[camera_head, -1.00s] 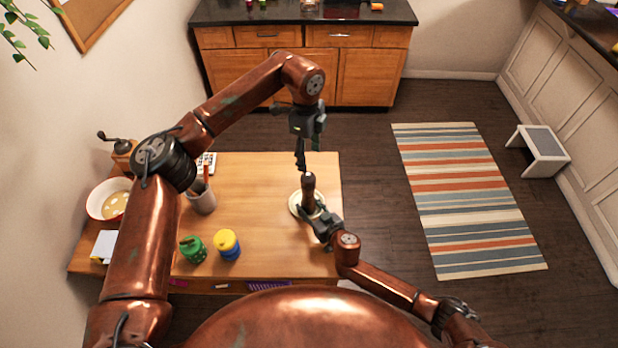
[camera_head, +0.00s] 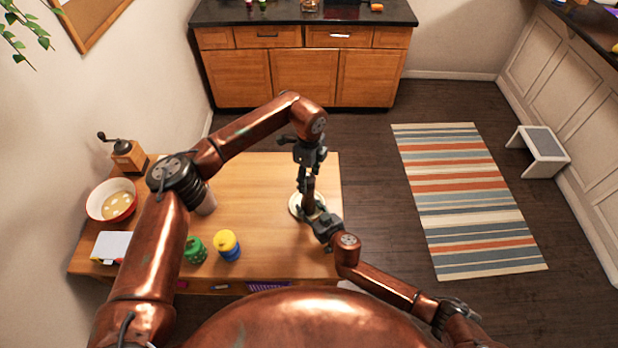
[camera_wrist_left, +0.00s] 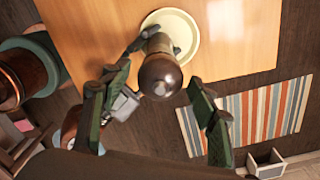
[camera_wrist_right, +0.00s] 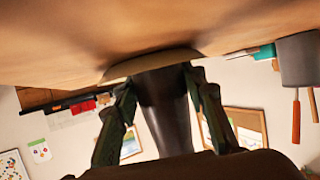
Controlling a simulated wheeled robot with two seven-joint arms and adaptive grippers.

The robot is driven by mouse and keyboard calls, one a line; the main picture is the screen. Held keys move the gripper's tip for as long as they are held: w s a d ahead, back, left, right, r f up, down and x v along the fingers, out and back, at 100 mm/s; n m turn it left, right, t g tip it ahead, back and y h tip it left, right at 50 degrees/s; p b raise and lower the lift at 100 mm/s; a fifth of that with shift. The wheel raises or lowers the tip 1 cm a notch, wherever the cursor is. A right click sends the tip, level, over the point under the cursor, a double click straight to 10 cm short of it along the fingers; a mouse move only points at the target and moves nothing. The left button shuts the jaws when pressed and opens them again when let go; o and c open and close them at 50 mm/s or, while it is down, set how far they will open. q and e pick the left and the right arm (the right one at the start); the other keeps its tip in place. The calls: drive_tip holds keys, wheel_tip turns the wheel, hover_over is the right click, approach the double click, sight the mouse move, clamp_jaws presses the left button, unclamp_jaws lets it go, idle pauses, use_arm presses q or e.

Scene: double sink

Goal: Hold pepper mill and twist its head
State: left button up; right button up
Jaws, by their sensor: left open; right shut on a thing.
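The dark brown pepper mill (camera_head: 309,187) stands upright on a pale round plate (camera_head: 295,205) near the right edge of the wooden table. My right gripper (camera_head: 310,211) is shut on the mill's lower body, and the right wrist view shows its fingers on both sides of the mill (camera_wrist_right: 166,108). My left gripper (camera_head: 305,181) is open above the mill, pointing down. In the left wrist view the mill's rounded head (camera_wrist_left: 160,75) lies ahead of and between the spread left fingers. The mill's base is partly hidden by the right gripper.
A yellow-lidded jar (camera_head: 228,246) and a green jar (camera_head: 194,250) stand at the table's front. A cup (camera_head: 205,202), a red-rimmed bowl (camera_head: 111,201) and a coffee grinder (camera_head: 127,153) are on the left. The tabletop (camera_head: 255,185) left of the mill is clear.

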use_arm(q)
drive_tip(key=c, duration=1.2)
